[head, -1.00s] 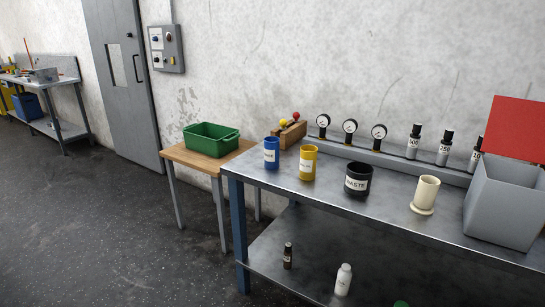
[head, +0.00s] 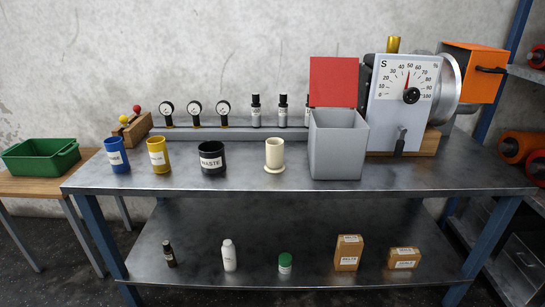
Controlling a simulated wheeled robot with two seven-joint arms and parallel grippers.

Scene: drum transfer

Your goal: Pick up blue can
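The blue can (head: 117,156) stands upright near the left end of the metal workbench (head: 260,184), with a white label on its front. A yellow can (head: 158,155) stands just to its right, apart from it. Neither of my grippers shows in the head view. Nothing hides the blue can.
A black waste can (head: 212,158), a cream cup (head: 275,155) and a grey bin (head: 338,148) with a red lid stand along the bench. A green crate (head: 40,157) sits on a wooden table at left. Bottles and boxes (head: 348,252) stand on the lower shelf.

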